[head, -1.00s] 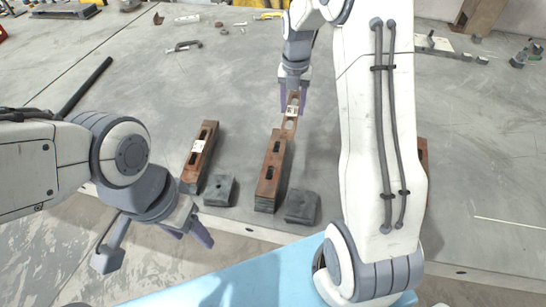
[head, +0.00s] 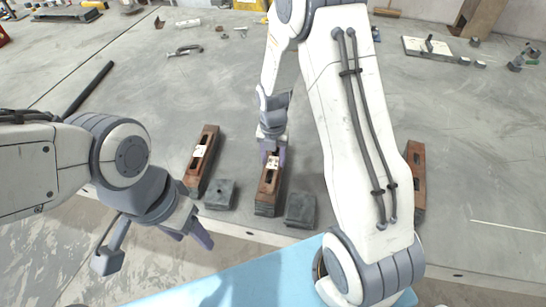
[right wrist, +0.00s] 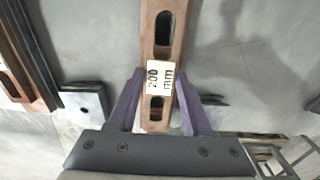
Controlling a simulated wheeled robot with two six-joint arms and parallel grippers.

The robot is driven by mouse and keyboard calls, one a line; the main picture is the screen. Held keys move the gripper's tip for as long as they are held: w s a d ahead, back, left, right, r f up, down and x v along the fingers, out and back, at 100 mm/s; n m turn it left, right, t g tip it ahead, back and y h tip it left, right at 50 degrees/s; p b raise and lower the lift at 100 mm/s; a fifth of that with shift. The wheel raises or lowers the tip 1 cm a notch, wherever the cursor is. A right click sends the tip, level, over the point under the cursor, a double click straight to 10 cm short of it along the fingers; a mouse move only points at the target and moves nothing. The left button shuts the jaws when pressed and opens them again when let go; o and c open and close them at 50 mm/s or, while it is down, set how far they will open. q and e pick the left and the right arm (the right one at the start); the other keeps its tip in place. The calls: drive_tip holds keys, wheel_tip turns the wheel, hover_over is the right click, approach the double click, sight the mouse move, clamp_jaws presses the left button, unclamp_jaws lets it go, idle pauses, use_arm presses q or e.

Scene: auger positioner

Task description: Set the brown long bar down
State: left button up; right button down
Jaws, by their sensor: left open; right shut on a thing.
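The brown long bar (right wrist: 162,48) has slots and a white "200 mm" label, and sits between the purple fingers of my right gripper (right wrist: 158,98). My left gripper (head: 190,232) is open and empty at the lower left, away from the bar.
Another brown slotted block (head: 203,160) with a white label stands to the left, and one more (head: 416,180) to the right, partly behind my right arm. Dark square blocks (head: 219,194) (head: 300,210) stand near the front edge. The grey surface behind is mostly clear.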

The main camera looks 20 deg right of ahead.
sight(273, 162)
drive_tip(key=shift+f, duration=0.15)
drive_tip(key=shift+f, duration=0.15)
drive_tip(key=shift+c, duration=1.6)
unclamp_jaws()
wheel_tip(273, 162, up, 11)
drive_tip(key=s+a+r+m, duration=0.6)
drive_tip(key=s+a+m, duration=0.4)
drive_tip(key=s+a+m+y, duration=0.1)
drive_tip(key=s+a+m, duration=0.3)
drive_tip(key=s+m, duration=0.8)
drive_tip(key=shift+s+r+b, duration=0.4)
drive_tip(key=shift+s, duration=0.45)
